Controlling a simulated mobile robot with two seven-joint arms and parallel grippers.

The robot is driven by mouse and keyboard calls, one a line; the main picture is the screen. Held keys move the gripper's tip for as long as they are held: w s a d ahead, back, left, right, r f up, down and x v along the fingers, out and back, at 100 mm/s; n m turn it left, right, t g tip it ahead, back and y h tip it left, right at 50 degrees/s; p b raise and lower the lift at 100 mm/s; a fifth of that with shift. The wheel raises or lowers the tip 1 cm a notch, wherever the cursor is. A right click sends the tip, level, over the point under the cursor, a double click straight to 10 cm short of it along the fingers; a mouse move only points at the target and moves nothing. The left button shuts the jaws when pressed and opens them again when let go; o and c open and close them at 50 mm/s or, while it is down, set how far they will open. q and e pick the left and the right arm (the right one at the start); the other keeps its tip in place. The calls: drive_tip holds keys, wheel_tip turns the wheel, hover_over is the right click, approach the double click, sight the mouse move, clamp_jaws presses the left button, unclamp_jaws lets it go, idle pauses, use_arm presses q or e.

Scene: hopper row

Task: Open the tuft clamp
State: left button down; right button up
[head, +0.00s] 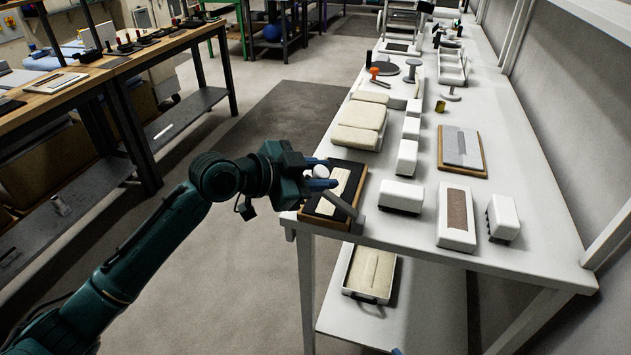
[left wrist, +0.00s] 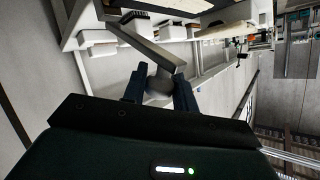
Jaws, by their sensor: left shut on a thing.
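The tuft clamp is a wood-framed dark board (head: 356,169) at the near left corner of the white table, with a cream strip (head: 340,187) on it. A grey lever bar (head: 341,204) slants over its near side. The gripper hides part of the board.
White blocks (head: 401,196) and a white block with a brown top (head: 456,215) stand right of the clamp. Cream pads (head: 357,124) and a grey plate on wood (head: 462,148) lie farther back. A tray (head: 369,273) sits on the lower shelf. Floor left of the table is clear.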

sight(335, 200)
use_arm(q)
drive_tip(key=shift+s+d+r+p, duration=0.2)
drive_tip(key=shift+d+r+p, duration=0.15)
drive_tip(key=shift+d+r, duration=0.15)
drive_tip(key=shift+s+d+r+p, duration=0.15)
drive_tip(key=shift+d+r+p, duration=0.2)
drive_tip(key=shift+d+r, duration=0.1)
drive_tip(key=shift+s+d+r+p, duration=0.15)
drive_tip(key=shift+d+p, duration=0.05)
drive_tip(key=shift+d, duration=0.3)
drive_tip(key=shift+s+d+r+p, duration=0.15)
drive_tip(key=shift+d+p, duration=0.05)
drive_tip(key=shift+d, duration=0.25)
drive_tip(key=c, duration=1.1)
unclamp_jaws()
drive_tip(key=shift+f, duration=0.1)
drive_tip(key=shift+a, duration=0.1)
drive_tip(key=shift+s+a, duration=0.1)
drive_tip(key=shift+a, duration=0.25)
drive_tip(key=shift+b+v, duration=1)
drive_tip(key=shift+v, duration=5.2)
